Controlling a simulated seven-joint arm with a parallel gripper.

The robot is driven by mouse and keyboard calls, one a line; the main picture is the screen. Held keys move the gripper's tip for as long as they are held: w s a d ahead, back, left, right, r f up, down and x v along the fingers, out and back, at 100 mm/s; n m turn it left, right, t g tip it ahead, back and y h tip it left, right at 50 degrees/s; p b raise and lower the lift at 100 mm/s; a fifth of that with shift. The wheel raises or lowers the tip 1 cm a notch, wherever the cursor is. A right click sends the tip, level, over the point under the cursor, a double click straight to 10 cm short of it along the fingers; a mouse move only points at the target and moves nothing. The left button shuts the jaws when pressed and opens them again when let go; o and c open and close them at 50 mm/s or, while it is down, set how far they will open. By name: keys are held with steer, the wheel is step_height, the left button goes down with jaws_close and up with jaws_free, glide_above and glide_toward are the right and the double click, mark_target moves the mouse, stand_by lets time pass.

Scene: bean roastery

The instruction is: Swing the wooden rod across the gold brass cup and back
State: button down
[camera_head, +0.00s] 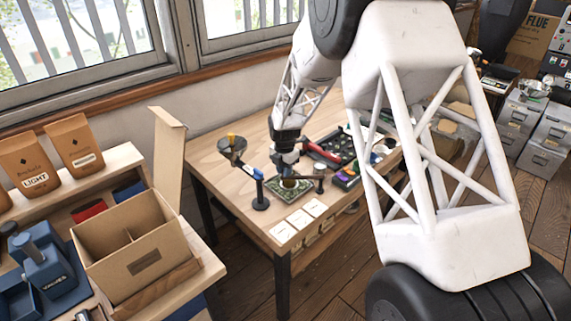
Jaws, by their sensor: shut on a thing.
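My gripper (287,170) points down over the wooden workbench, close above a small patterned green mat (299,194). It is shut on a thin thing, which I take to be the wooden rod; the rod is too small and too covered by the fingers to make out. A small gold-brown round shape just under the fingers (289,183) looks like the brass cup on the mat. The gripper hides part of it, and I cannot tell whether the rod touches it.
A black stand with a blue top (259,190) and a dark funnel-like dish (232,146) stand left of my gripper. A dark post (319,181) is close on the right. White cards (283,232) lie in front. A black tray with tools (340,150) is behind right.

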steer(key=shift+s+d+n, duration=0.15)
steer(key=shift+s+n, duration=0.5)
steer(key=shift+s, duration=0.15)
steer(key=shift+s+d+n, duration=0.15)
steer(key=shift+s+n, duration=0.5)
steer(key=shift+s, duration=0.1)
steer(key=c, duration=1)
jaws_free()
step_height(320, 180, up, 8)
steer(key=shift+f, duration=0.1)
